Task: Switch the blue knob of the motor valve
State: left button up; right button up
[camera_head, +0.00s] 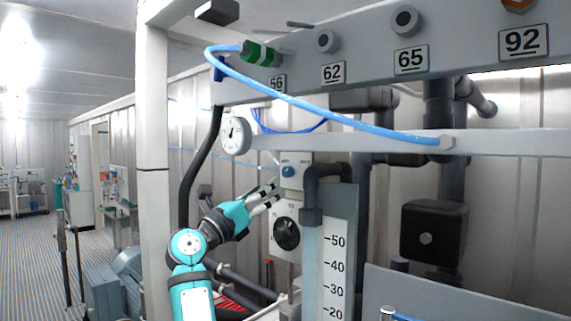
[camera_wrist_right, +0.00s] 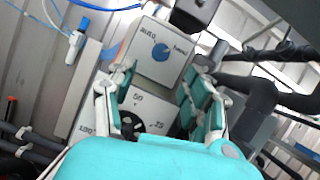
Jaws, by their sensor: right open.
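The blue knob (camera_head: 288,171) sits on the front of a small white box (camera_head: 299,182) in the middle of the head view. In the wrist view the blue knob (camera_wrist_right: 160,52) is on the same box (camera_wrist_right: 155,75), between printed words, of which "auto" reads on its left. My right gripper (camera_head: 269,193) is just below and left of the knob in the head view. In the wrist view its fingers (camera_wrist_right: 160,76) are spread apart, with the knob ahead between and beyond their tips. The gripper is empty and seems not to touch the knob. My left gripper is not in view.
A white dial box with a black knob (camera_head: 286,233) is below the blue knob. A dark pipe bend (camera_head: 325,172) stands close on the right. A round gauge (camera_head: 236,136), a blue hose (camera_head: 330,111) and a white frame post (camera_head: 153,150) are near. An aisle is open at far left.

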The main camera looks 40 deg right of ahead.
aim_at(286, 174)
jog(key=p+x, duration=0.3)
jog(key=x, duration=0.5)
jog(key=shift+s+a+r+p, duration=0.1)
jog(key=shift+r+p, duration=0.1)
jog(key=shift+p, duration=0.2)
jog(key=shift+d, duration=0.45)
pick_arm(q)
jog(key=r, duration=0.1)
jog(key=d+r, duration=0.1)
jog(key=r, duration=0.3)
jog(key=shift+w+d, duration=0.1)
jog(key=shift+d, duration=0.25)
pick_arm(e)
grip_shut()
